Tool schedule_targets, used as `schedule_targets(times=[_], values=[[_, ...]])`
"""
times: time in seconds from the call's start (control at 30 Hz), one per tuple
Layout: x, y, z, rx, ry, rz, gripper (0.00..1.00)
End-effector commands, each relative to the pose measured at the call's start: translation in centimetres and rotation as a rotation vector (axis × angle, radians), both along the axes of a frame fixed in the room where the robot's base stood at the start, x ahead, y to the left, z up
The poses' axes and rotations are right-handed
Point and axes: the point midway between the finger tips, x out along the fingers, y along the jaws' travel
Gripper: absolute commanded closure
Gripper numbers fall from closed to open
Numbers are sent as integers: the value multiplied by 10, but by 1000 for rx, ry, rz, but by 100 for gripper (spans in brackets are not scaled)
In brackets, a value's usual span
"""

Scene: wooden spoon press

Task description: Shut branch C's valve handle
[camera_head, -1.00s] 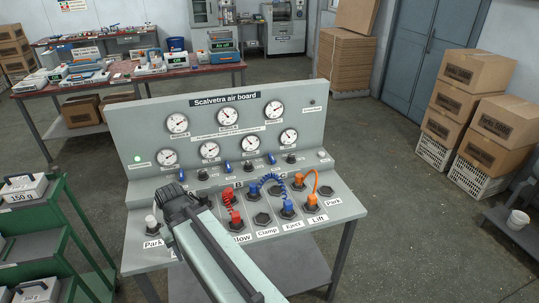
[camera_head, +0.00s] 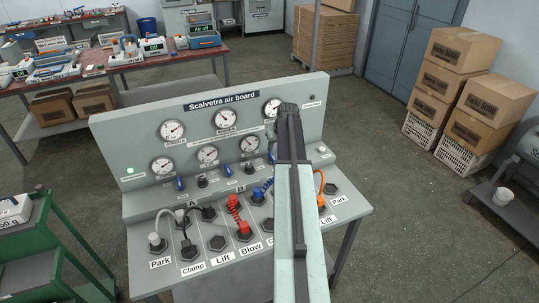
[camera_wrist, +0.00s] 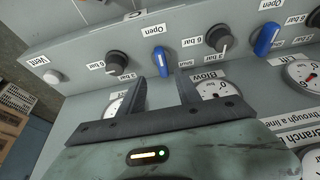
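The wrist view shows branch C's blue valve handle (camera_wrist: 161,62), beside a "C" label on the sloped panel. The handle lies in line with the "Open" label (camera_wrist: 153,30); the "Shut" label (camera_wrist: 186,65) is to its side. My gripper (camera_wrist: 160,80) is open and empty, one finger on either side of the handle's line. Its fingertips look short of the handle; contact cannot be told. In the head view my gripper (camera_head: 289,108) and arm cover this handle.
Another blue handle (camera_wrist: 267,39) and dark regulator knobs (camera_wrist: 117,64) (camera_wrist: 219,39) flank it. The white vent knob (camera_wrist: 52,76) is at left. Gauges (camera_head: 172,131) fill the board's upright face. Hoses, including a red one (camera_head: 234,208), stand on the lower panel.

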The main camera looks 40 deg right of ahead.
Motion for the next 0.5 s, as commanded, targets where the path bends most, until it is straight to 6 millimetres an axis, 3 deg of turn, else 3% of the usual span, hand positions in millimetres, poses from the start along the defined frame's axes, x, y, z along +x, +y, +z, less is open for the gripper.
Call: schedule_targets(times=[0.3,0.5], values=[[23,-3,-57,0,1,8,60],[30,-4,-68,1,1,10,60]])
